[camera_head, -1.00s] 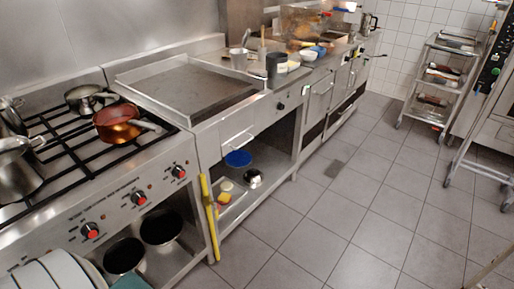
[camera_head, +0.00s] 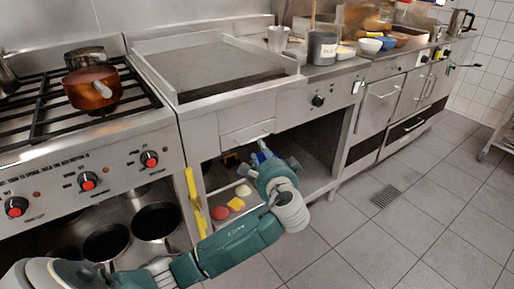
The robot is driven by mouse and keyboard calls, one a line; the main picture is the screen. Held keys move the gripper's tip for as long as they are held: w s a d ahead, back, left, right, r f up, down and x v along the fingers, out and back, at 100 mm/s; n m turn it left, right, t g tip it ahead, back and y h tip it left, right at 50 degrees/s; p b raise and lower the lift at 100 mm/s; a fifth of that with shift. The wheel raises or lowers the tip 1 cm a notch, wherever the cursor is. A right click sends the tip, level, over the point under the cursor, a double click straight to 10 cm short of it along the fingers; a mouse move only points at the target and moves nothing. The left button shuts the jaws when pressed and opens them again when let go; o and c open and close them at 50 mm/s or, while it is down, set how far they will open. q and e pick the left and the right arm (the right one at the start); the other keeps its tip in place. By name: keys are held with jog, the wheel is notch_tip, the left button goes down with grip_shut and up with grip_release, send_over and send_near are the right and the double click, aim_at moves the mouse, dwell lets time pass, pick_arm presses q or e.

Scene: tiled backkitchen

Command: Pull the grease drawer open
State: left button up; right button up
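My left gripper (camera_head: 262,152) is just below the handle's right end. The wrist hides most of it, so I cannot tell whether its fingers are open or touch the handle. My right gripper is not in view.
A yellow bar (camera_head: 194,200) stands upright at the shelf's left edge. Small food-like pieces (camera_head: 236,204) lie on the lower shelf. A stove with a copper pan (camera_head: 92,88) is at left. Bowls and a grey pot (camera_head: 322,47) stand on the right counter.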

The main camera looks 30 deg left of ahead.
pick_arm(q)
jog(key=b+x, duration=0.1)
jog(key=x, duration=0.8)
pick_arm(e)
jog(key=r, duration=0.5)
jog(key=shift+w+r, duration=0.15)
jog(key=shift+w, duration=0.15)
pick_arm(q)
jog(key=shift+w, duration=0.1)
jog(key=shift+c, duration=0.5)
grip_shut()
